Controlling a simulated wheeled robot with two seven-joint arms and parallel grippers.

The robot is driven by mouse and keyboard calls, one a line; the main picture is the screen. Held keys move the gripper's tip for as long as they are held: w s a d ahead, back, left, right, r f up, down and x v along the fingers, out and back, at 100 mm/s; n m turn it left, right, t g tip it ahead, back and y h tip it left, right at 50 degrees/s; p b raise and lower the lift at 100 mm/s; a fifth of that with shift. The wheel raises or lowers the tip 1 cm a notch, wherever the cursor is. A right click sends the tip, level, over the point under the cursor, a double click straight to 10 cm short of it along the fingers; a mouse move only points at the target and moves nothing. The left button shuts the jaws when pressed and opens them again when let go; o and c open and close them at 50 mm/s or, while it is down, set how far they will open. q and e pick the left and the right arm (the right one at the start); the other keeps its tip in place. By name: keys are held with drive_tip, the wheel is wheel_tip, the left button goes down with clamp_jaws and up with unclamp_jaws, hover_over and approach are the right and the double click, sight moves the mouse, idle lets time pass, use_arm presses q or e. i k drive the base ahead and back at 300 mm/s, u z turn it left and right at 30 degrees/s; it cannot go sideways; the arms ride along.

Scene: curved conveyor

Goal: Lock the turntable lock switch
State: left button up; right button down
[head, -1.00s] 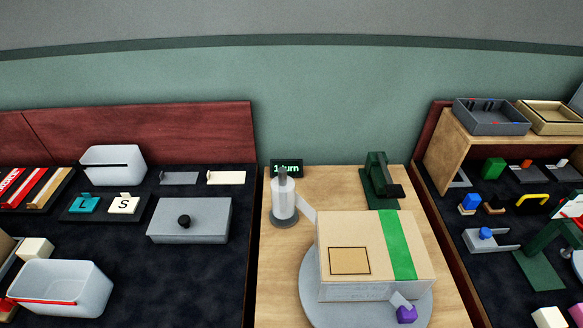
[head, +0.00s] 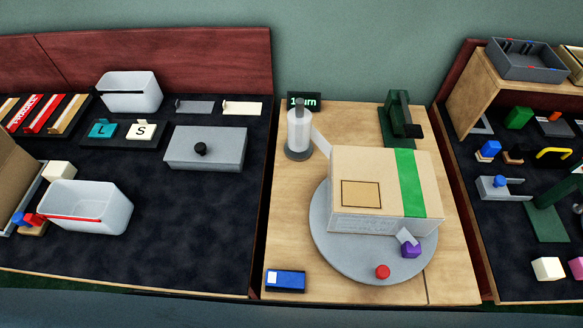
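The grey round turntable (head: 330,258) sits on the wooden middle table in the head view. A cardboard box with a green strip (head: 385,185) rests on it. A red round knob (head: 383,271) and a purple piece (head: 411,250) beside a small grey tab are at its front. A blue block with a white left part (head: 285,280) lies at the table's front left, apart from the turntable. It looks like a slide switch, but I cannot tell for certain which piece is the lock switch. Neither of my grippers is in view.
A white cylinder dispenser (head: 299,130) and a green stand (head: 400,120) are behind the box, near a small display (head: 304,101). White bins (head: 90,218) and a grey lidded box (head: 206,148) are on the left table. Bare wood surrounds the blue block.

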sight(275, 278)
drive_tip(key=z, duration=0.25)
drive_tip(key=k, duration=0.55)
drive_tip(key=u, duration=2.9)
drive_tip(key=k, duration=0.95)
drive_tip(key=z, duration=2)
